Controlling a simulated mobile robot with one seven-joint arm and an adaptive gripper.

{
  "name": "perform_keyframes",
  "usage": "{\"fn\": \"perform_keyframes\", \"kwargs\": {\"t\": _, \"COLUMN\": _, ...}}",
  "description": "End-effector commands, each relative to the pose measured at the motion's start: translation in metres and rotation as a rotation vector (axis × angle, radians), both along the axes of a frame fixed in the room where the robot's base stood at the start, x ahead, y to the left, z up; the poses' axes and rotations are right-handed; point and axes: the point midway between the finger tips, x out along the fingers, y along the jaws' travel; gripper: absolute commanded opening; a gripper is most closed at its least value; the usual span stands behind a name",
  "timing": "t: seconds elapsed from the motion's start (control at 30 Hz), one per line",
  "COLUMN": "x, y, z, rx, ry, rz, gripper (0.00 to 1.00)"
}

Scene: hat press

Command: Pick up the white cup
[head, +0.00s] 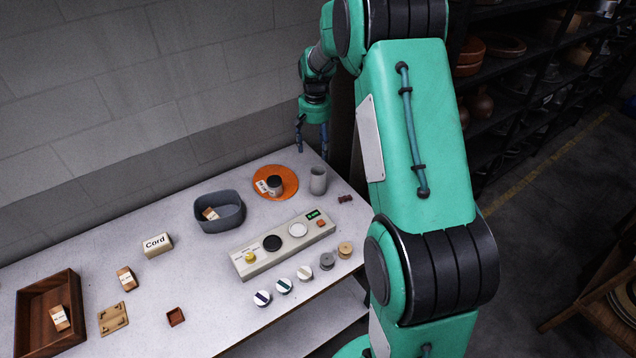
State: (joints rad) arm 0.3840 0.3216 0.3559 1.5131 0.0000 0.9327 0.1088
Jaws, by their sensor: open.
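A pale grey-white cup (318,180) stands upright near the far right corner of the table, just right of a round orange mat. It is the only plain cup-shaped thing that I see, and its colour looks more grey than white. My gripper (312,145) points down above and slightly behind the cup in the picture, near the wall. Its two dark blue fingers are spread apart with nothing between them. The exact gap between fingertips and cup is hard to tell.
A dark jar (274,185) and a small labelled item sit on the orange mat (290,178). A grey bin (220,221), a control panel (280,259), several small round pieces and a wooden tray (25,305) occupy the table (190,290). The wall (150,90) is close behind.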

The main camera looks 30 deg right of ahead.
Motion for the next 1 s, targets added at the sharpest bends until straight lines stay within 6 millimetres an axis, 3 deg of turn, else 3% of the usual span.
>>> {"fn": "perform_keyframes", "kwargs": {"t": 0.2, "x": 0.006, "y": -0.014, "z": -0.021, "rx": 0.007, "ry": 0.016, "rz": -0.018, "gripper": 0.67}}
{"fn": "perform_keyframes", "kwargs": {"t": 0.67, "x": 0.006, "y": -0.014, "z": -0.026, "rx": 0.008, "ry": 0.018, "rz": -0.019, "gripper": 0.67}}
{"fn": "perform_keyframes", "kwargs": {"t": 1.0, "x": 0.006, "y": -0.014, "z": -0.065, "rx": 0.008, "ry": 0.018, "rz": -0.019, "gripper": 0.67}}
